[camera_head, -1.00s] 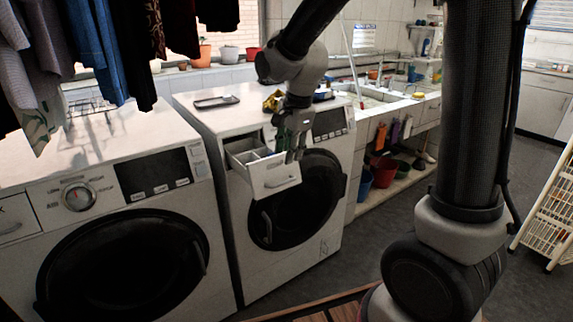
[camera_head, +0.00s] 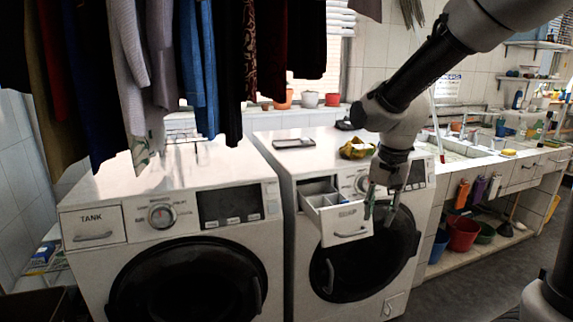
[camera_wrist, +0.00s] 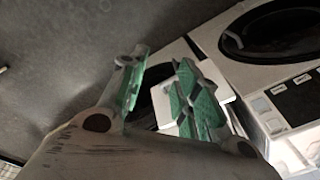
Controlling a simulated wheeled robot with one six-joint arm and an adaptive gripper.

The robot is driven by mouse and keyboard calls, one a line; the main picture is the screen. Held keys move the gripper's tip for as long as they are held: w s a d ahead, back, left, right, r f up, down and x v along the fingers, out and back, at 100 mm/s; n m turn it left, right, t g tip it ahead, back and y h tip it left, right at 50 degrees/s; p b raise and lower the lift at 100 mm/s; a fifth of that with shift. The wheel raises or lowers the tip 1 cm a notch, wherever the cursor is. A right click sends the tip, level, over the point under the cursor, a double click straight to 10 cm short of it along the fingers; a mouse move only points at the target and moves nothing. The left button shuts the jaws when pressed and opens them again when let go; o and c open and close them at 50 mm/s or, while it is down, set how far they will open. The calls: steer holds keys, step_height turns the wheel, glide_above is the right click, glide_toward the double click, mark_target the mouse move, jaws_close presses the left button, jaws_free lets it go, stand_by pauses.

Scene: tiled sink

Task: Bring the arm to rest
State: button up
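My gripper (camera_head: 381,208) hangs from my arm in front of the right washing machine (camera_head: 300,240), fingers pointing down. It is at the right side of the pulled-out detergent drawer (camera_head: 345,222); I cannot tell whether it touches the drawer. In the wrist view the two green-padded fingers of my gripper (camera_wrist: 160,92) stand apart. No object shows held between them. The white drawer (camera_wrist: 175,105) appears behind and between the fingers there.
The left washing machine (camera_head: 170,250) stands beside the right one. A yellow item (camera_head: 357,149) and a dark tray (camera_head: 294,142) lie on top of the right machine. Clothes (camera_head: 200,70) hang above. The sink counter (camera_head: 470,160) is at the right, with buckets (camera_head: 463,232) below.

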steer(key=s+d+r+n+t, duration=0.1)
steer(key=s+d+r+n, duration=0.1)
steer(key=s, duration=0.4)
steer(key=s+d+r+n+t, duration=0.1)
steer(key=s+d+r+n, duration=0.1)
steer(key=s+d+r, duration=0.2)
steer(key=s+d+r+n+t, duration=0.1)
steer(key=s+d+r+n, duration=0.1)
steer(key=s+d, duration=0.4)
steer(key=s+r, duration=0.1)
steer(key=s, duration=0.1)
steer(key=shift+s+d+r, duration=0.15)
steer(key=shift+s+d, duration=0.2)
steer(key=shift+w, duration=0.1)
